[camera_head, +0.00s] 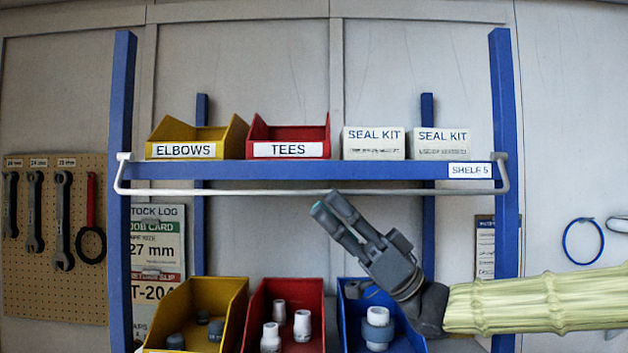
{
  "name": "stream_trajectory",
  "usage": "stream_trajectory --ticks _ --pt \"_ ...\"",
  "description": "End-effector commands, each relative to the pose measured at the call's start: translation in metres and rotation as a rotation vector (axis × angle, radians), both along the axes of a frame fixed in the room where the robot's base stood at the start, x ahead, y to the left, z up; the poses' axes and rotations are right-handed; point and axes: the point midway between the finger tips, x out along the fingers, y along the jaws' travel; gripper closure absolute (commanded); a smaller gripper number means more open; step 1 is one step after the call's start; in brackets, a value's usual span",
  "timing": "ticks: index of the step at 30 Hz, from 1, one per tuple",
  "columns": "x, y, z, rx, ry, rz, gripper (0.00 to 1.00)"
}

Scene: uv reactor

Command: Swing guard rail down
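The guard rail (240,192) is a thin white bar with bent ends. Its ends meet the blue uprights at the height of the shelf board, and its long bar runs level just below the front edge of the shelf (300,171). My gripper (328,203) reaches in from the lower right, with its fingertips just below the middle of the bar. The two fingers lie close together, side by side. I cannot tell whether they touch the bar or how far apart they are. Nothing is seen held between them.
On the shelf stand a yellow ELBOWS bin (195,138), a red TEES bin (290,137) and two white SEAL KIT boxes (374,143). Below are yellow, red and blue bins with fittings, close under my arm. Wrenches hang on a pegboard (90,285) at left.

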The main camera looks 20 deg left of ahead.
Motion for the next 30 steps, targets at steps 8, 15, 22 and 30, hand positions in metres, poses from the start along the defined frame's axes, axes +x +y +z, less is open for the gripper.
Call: stream_trajectory --ticks 8,15,22,30 --pt "-0.008 0.023 0.028 0.0 0.0 -0.001 0.7" --pt "-0.01 0.029 0.033 0.0 0.0 -0.004 0.7" --pt "-0.01 0.029 0.033 0.0 0.0 -0.004 0.7" --pt "-0.01 0.029 0.033 0.0 0.0 -0.004 1.0"
